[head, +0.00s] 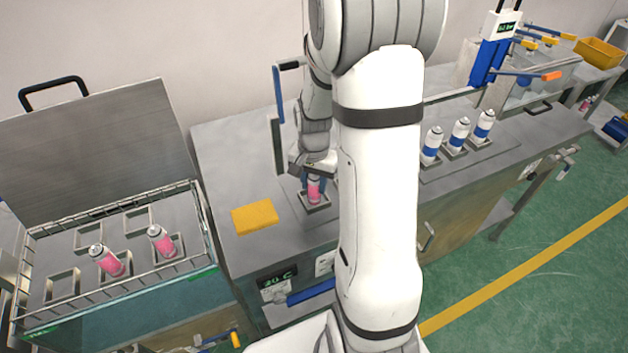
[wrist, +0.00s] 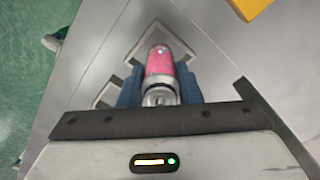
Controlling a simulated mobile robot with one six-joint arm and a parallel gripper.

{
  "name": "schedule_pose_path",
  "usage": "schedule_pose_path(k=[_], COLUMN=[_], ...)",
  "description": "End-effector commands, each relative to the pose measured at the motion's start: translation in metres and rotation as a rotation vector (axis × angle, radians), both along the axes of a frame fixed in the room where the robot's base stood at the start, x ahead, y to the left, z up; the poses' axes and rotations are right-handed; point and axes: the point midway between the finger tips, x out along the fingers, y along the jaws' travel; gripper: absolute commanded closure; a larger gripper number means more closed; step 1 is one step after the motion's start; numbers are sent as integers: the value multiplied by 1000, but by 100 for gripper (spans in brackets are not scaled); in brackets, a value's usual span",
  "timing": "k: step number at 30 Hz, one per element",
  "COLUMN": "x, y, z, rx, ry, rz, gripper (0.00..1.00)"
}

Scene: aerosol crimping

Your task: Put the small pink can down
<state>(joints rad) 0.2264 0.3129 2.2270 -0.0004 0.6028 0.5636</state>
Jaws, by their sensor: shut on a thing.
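The small pink can (head: 314,189) is upright in or just over a square metal holder (head: 313,207) on the steel bench, left of my arm. My gripper (head: 314,180) is shut on the can from above, with its blue fingers on both sides. In the wrist view the pink can (wrist: 160,68) sits between the fingers of my gripper (wrist: 159,84), over the square holder (wrist: 190,55). I cannot tell whether its base touches the holder's floor. My arm hides part of the bench to the right.
A yellow sponge-like block (head: 255,217) lies left of the holder. Two pink cans (head: 108,261) (head: 161,241) stand in a wire-railed tray (head: 95,300) at left. Several blue-and-white cans (head: 459,135) stand in holders at right. A blue-handled lever (head: 279,110) rises behind the holder.

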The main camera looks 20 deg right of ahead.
Motion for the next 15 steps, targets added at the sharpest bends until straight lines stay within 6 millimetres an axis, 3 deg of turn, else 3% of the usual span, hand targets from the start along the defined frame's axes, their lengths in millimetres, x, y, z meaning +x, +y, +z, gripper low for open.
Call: schedule_pose_path(k=[9, 10, 15], x=[0, 0, 0], y=[0, 0, 0], z=[-3, -3, -2], rx=[0, 0, 0], ry=[-1, -1, -1], rz=[1, 1, 1], gripper=[93, 68, 54])
